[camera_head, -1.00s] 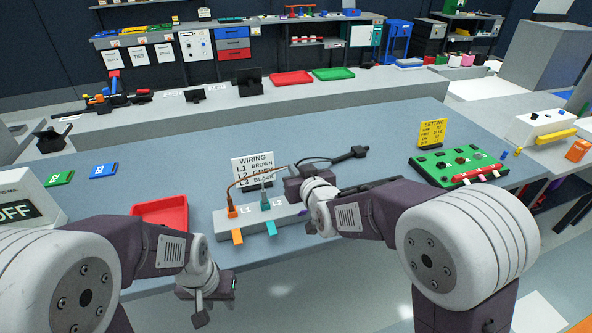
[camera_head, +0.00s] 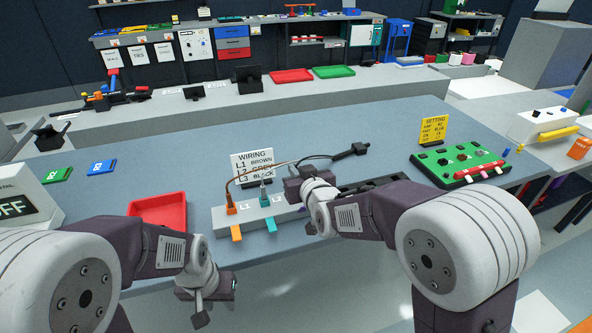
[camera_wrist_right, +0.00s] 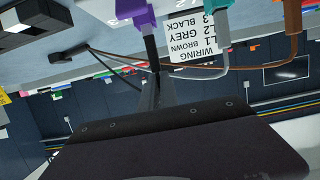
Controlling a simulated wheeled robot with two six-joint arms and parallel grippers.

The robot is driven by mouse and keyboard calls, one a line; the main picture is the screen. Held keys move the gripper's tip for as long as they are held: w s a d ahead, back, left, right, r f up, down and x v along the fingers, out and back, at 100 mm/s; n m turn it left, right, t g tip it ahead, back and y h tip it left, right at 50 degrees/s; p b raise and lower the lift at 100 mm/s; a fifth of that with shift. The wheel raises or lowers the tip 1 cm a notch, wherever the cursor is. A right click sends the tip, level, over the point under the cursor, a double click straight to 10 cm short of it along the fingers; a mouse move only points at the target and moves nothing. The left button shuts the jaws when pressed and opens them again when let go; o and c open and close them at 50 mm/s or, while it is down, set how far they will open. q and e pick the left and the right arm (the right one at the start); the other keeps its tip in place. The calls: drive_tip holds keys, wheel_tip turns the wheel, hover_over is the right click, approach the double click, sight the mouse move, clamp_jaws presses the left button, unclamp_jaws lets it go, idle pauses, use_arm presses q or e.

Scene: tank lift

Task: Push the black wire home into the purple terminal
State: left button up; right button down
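The purple terminal (camera_wrist_right: 135,10) shows at the top of the right wrist view, which is upside down. The black wire (camera_wrist_right: 149,45) runs from its mouth toward my right gripper (camera_wrist_right: 157,92); the fingers look closed around it. How deep the wire sits is unclear. In the head view my right gripper (camera_head: 304,188) is at the right end of the grey terminal block (camera_head: 245,215) and hides most of the purple terminal. My left gripper (camera_head: 205,300) hangs low in front of the table; its fingers are too unclear to judge.
The orange terminal (camera_head: 232,209) and teal terminal (camera_head: 264,201) hold brown and grey wires. A wiring sign (camera_head: 251,168) stands behind. A red tray (camera_head: 160,210) lies left, a green switch board (camera_head: 460,162) right.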

drive_tip(key=shift+f+b, duration=0.45)
drive_tip(key=shift+f, duration=0.15)
drive_tip(key=c, duration=1.5)
unclamp_jaws()
drive_tip(key=shift+r, duration=0.1)
drive_tip(key=shift+c, duration=0.2)
drive_tip(key=v, duration=0.9)
